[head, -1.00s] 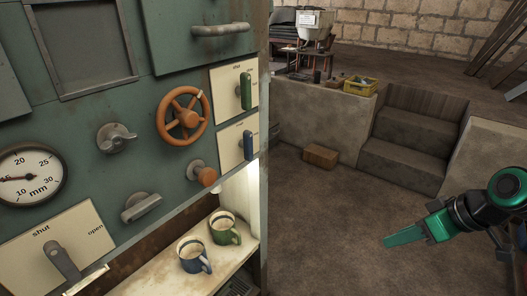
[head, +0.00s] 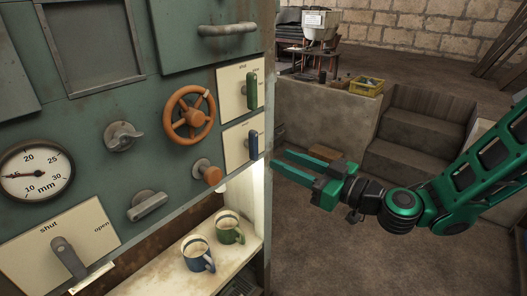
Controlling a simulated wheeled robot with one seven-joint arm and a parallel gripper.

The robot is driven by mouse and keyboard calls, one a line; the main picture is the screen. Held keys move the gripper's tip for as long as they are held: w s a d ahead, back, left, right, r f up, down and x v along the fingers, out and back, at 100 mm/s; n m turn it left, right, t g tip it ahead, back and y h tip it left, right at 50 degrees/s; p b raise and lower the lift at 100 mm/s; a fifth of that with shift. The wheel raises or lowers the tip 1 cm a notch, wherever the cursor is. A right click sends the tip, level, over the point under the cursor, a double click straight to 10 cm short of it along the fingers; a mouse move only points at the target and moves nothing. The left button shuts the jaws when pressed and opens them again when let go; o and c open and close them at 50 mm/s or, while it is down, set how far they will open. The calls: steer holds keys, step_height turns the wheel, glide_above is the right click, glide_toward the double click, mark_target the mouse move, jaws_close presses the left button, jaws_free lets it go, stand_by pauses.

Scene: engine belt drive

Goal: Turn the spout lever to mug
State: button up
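The green machine panel (head: 112,88) fills the left of the head view. Two upright levers sit on cream plates at its right edge: a green lever (head: 252,91) and, below it, a blue lever (head: 253,146). The plates' lettering is too small to read fully, so I cannot tell which is the spout lever. A grey lever (head: 68,255) sits on a larger plate marked shut and open at the lower left. A green-banded mug (head: 229,231) and a blue-banded mug (head: 197,256) stand on the lit shelf. My gripper (head: 279,160) is open and empty, just right of the blue lever, apparently apart from it.
An orange handwheel (head: 189,116), an orange knob (head: 208,173), grey handles (head: 148,206) and a gauge (head: 36,172) stand out from the panel. A low wall (head: 325,117) bearing a yellow crate (head: 366,87) and steps (head: 420,132) stand behind.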

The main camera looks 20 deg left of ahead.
mark_target(257, 149)
steer(key=x, duration=0.8)
steer(key=shift+a, duration=0.15)
jaws_close()
